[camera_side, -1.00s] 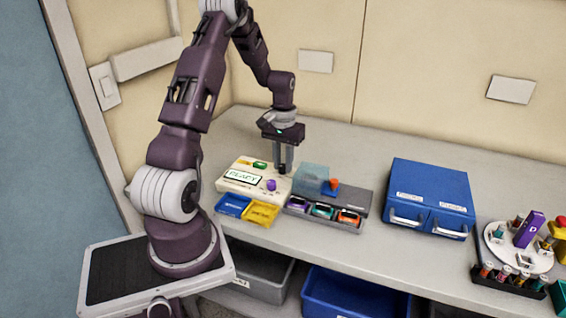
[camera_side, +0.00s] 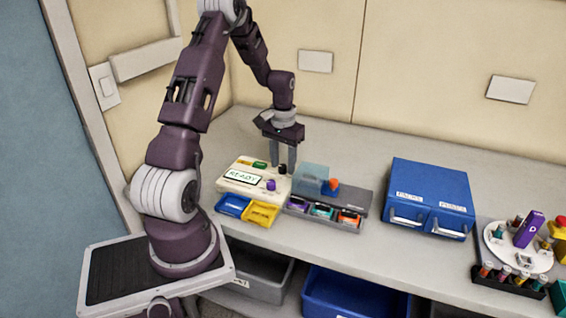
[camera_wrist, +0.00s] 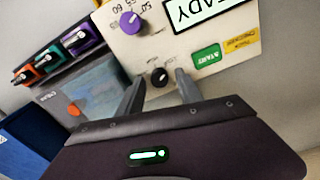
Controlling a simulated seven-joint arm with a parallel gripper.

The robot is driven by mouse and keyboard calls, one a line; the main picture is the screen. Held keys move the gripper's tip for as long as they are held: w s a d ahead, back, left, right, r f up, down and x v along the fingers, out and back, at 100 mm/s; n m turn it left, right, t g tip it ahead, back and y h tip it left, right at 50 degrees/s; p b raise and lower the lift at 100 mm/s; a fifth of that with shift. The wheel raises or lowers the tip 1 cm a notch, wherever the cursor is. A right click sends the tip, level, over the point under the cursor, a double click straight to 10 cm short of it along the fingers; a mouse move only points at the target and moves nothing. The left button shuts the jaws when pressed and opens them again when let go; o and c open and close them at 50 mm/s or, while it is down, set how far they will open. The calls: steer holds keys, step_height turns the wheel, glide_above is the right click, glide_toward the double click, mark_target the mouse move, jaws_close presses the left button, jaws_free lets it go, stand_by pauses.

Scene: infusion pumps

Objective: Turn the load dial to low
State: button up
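The cream pump (camera_side: 240,187) stands at the back left of the bench, its screen reading READY. A small black dial (camera_wrist: 160,76) with a pale mark sits on its face; the tiny lettering around it is too small to read surely. The dial also shows in the side view (camera_side: 283,169). A larger purple dial (camera_wrist: 131,22) with numbers sits apart from it. My gripper (camera_wrist: 160,86) points down at the pump, its two fingers apart on either side of the black dial in the wrist view. I see gaps between the fingers and the dial. The gripper holds nothing.
A green START button (camera_wrist: 206,57) is near one finger. Blue (camera_side: 232,205) and yellow (camera_side: 261,213) trays stand in front of the pump. A grey rack (camera_side: 318,217) with coloured modules is close on the right. A blue drawer cabinet (camera_side: 432,188) stands farther right.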

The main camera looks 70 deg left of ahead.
mark_target(283, 166)
step_height(283, 166, up, 6)
steer(key=shift+r, duration=0.55)
